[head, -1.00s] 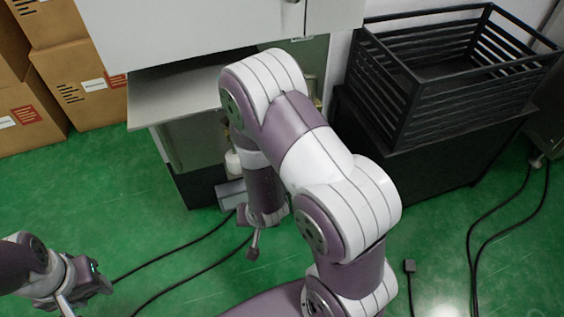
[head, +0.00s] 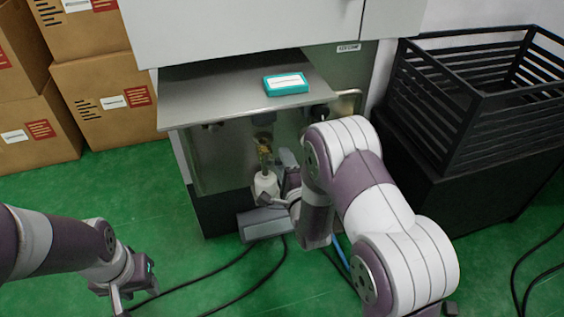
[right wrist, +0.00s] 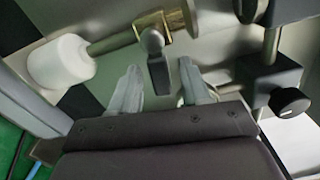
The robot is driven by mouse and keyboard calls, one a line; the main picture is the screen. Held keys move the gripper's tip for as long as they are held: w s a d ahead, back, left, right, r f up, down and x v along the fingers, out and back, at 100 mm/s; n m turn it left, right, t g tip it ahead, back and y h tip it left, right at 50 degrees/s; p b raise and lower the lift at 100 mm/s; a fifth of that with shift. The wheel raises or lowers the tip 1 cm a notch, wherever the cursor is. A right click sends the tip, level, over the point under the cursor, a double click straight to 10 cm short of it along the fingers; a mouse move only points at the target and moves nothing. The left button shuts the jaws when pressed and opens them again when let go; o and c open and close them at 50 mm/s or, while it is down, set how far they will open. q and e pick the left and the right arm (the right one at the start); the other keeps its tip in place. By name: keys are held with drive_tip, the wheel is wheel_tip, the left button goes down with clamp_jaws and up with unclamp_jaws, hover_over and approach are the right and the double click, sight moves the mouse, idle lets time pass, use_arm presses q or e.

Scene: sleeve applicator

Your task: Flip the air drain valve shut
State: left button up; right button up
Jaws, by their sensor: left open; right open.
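The air drain valve is a brass fitting (head: 264,150) under the machine's shelf, with a white cylinder (head: 265,184) below it. In the right wrist view the brass body (right wrist: 150,28) carries a dark grey lever (right wrist: 157,68), and the white cylinder (right wrist: 62,62) is at the left. My right gripper (right wrist: 161,84) is open, with a finger on each side of the lever's end; I cannot tell whether they touch it. In the head view the right gripper (head: 288,180) is beside the valve, partly hidden by my arm. My left gripper (head: 130,288) is open and empty above the floor.
A metal shelf (head: 215,92) overhangs the valve, with a teal box (head: 286,84) on it. A grey foot pedal (head: 262,224) sits below. A black knob (right wrist: 290,102) is right of my fingers. A black crate (head: 480,110) stands right; cardboard boxes (head: 100,95) stand left.

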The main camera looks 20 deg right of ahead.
drive_tip(key=shift+w+b, duration=0.3)
drive_tip(key=shift+w, duration=1.1)
clamp_jaws()
drive_tip(key=shift+r+n+p, duration=0.3)
drive_tip(key=shift+n+p, duration=0.35)
drive_tip(key=shift+n, duration=0.25)
unclamp_jaws()
